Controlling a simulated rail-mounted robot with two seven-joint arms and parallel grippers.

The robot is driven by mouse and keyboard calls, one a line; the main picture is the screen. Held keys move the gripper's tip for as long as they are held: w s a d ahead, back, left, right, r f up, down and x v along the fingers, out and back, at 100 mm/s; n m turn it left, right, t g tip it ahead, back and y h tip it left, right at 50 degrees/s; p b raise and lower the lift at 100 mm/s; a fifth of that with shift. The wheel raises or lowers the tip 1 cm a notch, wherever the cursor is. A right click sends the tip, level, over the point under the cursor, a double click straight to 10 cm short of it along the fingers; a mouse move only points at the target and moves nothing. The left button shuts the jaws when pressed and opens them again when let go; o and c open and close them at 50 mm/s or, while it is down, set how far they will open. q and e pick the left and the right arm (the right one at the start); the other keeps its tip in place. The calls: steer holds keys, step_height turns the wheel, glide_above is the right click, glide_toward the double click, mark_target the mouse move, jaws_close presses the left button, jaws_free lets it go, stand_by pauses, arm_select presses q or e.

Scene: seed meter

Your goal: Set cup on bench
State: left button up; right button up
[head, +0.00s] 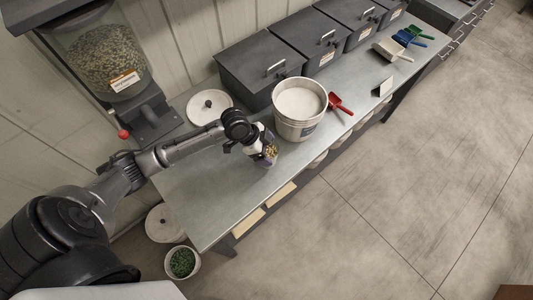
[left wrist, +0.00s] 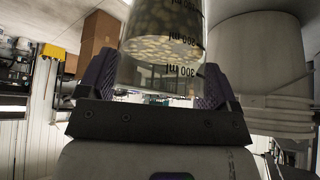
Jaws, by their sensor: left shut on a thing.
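A clear measuring cup (left wrist: 165,55) with dark volume marks and seeds in it is held between the fingers of my left gripper (left wrist: 150,85). In the head view the cup (head: 270,153) shows small at the end of my left arm, partly hidden by the gripper (head: 260,150). It is over the near part of the grey metal bench (head: 210,190), close to the bench's front edge. I cannot tell whether the cup's base touches the bench top. My right gripper is not in view.
A white bucket (head: 297,125) stands right beside the cup. Dark lidded bins (head: 262,70) line the back. A red scoop (head: 340,104) lies beyond the bucket. A seed dispenser (head: 105,60) stands at left, with a white lid (head: 209,105) near it. The bench's near left end is clear.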

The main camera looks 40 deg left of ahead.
arm_select(q)
steer(key=shift+f, duration=2.05)
steer(key=shift+f, duration=0.15)
steer(key=o, duration=0.9)
